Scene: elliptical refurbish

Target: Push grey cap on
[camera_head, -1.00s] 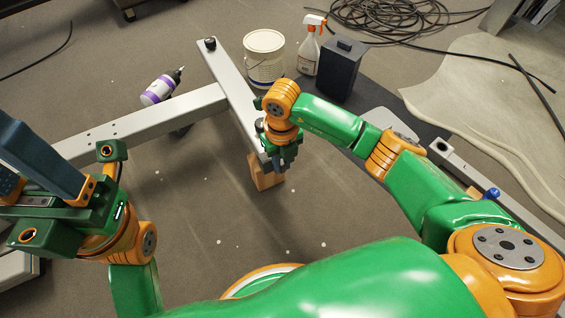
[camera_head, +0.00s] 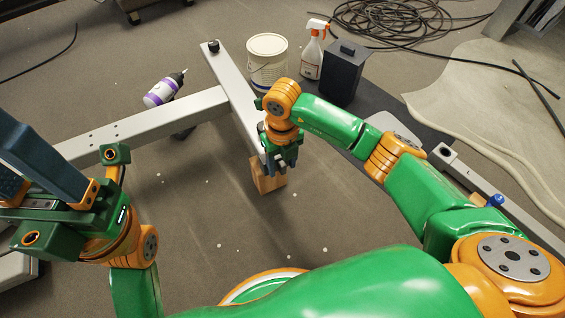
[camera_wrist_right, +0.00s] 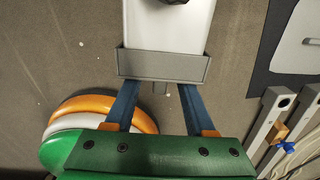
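The grey cap (camera_wrist_right: 163,66) sits across the near end of the pale metal beam (camera_wrist_right: 168,30) in the right wrist view. My right gripper (camera_wrist_right: 158,92) has its two blue fingers spread apart, with the tips close to the cap's near face; I cannot tell whether they touch it. In the head view my right gripper (camera_head: 283,165) is at the near end of the beam (camera_head: 233,97) and hides the cap there. My left gripper (camera_head: 42,158) is at the far left, away from the beam; its fingertips are partly cut off.
A wooden block (camera_head: 267,178) stands under the beam's near end. A black cable coil (camera_head: 385,20) lies behind.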

